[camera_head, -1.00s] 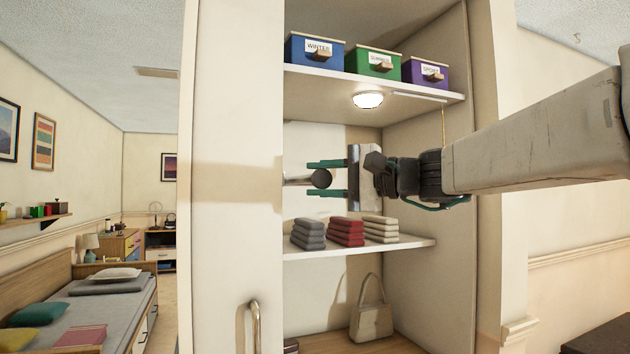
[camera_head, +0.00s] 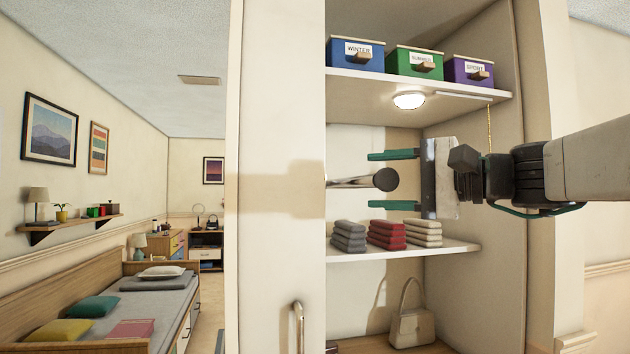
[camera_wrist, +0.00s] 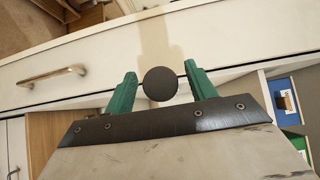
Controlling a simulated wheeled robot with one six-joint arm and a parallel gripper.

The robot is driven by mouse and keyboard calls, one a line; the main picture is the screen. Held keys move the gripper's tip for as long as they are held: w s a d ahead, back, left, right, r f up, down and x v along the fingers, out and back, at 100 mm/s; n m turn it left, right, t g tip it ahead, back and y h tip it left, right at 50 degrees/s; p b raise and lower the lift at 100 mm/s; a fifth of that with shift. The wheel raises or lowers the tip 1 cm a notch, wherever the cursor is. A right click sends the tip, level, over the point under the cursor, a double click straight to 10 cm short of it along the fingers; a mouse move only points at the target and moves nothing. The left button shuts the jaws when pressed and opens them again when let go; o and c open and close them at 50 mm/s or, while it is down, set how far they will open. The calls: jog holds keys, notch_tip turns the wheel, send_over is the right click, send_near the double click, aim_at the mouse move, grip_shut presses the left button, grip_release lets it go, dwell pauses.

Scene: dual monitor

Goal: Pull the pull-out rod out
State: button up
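The pull-out rod (camera_head: 352,182) is a pale metal bar ending in a dark round knob (camera_head: 385,180). It juts from behind the white door edge into the cabinet opening, between two shelves. My gripper (camera_head: 370,180) comes from the right. Its green fingers are open, one above and one below the knob, with visible gaps on both sides. In the wrist view the knob (camera_wrist: 160,83) sits between the spread fingers (camera_wrist: 161,71) and hides the rod behind it.
An upper shelf holds blue, green and purple boxes (camera_head: 413,60), with a round lamp (camera_head: 408,100) beneath. Folded cloths (camera_head: 386,234) lie on the shelf below my gripper. A white door (camera_head: 275,130) with a handle (camera_head: 298,325) stands to the left. A bag (camera_head: 412,322) is lower down.

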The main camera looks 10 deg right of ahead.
jog(key=v, duration=0.7)
jog(key=shift+s+d, duration=0.25)
jog(key=shift+d, duration=0.05)
dwell(0.5)
notch_tip(320, 180, down, 17)
jog(key=s+g+h, duration=0.3)
jog(key=g+h, duration=0.2)
jog(key=s+f+n+g+h, duration=0.3)
jog(key=s+f, duration=0.3)
jog(key=f, duration=0.3)
jog(key=s+f+n+g+h, duration=0.2)
jog(key=s+f+n+h, duration=0.3)
jog(key=f, duration=0.3)
jog(key=shift+s+a+f+n+g, duration=0.3)
jog(key=shift+s+a+f+g, duration=0.1)
jog(key=shift+s, duration=0.2)
